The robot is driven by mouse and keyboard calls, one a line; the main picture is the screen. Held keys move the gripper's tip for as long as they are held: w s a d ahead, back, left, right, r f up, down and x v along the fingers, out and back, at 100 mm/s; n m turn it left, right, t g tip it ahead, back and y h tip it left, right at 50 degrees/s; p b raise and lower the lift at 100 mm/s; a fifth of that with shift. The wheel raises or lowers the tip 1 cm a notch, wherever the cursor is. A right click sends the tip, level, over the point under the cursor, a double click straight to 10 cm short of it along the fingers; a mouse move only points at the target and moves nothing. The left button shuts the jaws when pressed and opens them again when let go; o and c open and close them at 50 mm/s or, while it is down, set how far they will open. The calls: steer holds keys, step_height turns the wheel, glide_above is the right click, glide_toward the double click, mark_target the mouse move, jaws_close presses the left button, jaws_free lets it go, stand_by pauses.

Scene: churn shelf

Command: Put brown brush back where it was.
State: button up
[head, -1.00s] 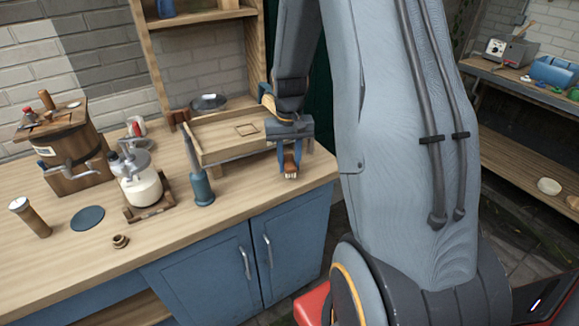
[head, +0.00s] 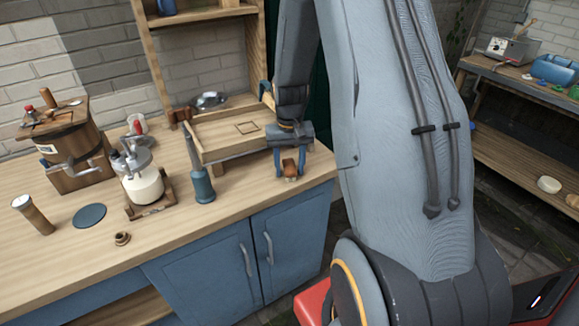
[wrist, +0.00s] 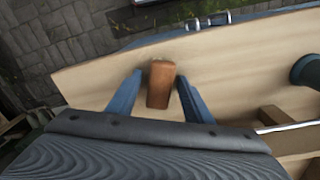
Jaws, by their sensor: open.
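The brown brush (head: 290,168) stands on the wooden counter near its right end, beside the wooden tray. In the wrist view, the brush (wrist: 161,84) shows as a brown block between the two blue fingers, with a gap on each side. My gripper (head: 290,172) is open around the brush, pointing down. In the wrist view, my gripper (wrist: 160,88) has its fingers spread and apart from the brush. The brush's underside is hidden.
The wooden tray (head: 226,152), with a square outline on it, is just left of my gripper. A blue-grey bottle-like tool (head: 202,184), a glass churn (head: 143,186) and a blue disc (head: 89,216) stand further left. The counter's right edge is close by.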

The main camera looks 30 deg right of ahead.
mark_target(289, 166)
step_height(289, 166, up, 12)
steer(key=b, duration=0.3)
steer(key=s+a+f+n+t, duration=0.1)
steer(key=s+a+f+n, duration=0.2)
steer(key=s+a, duration=1.2)
steer(key=shift+n, duration=0.6)
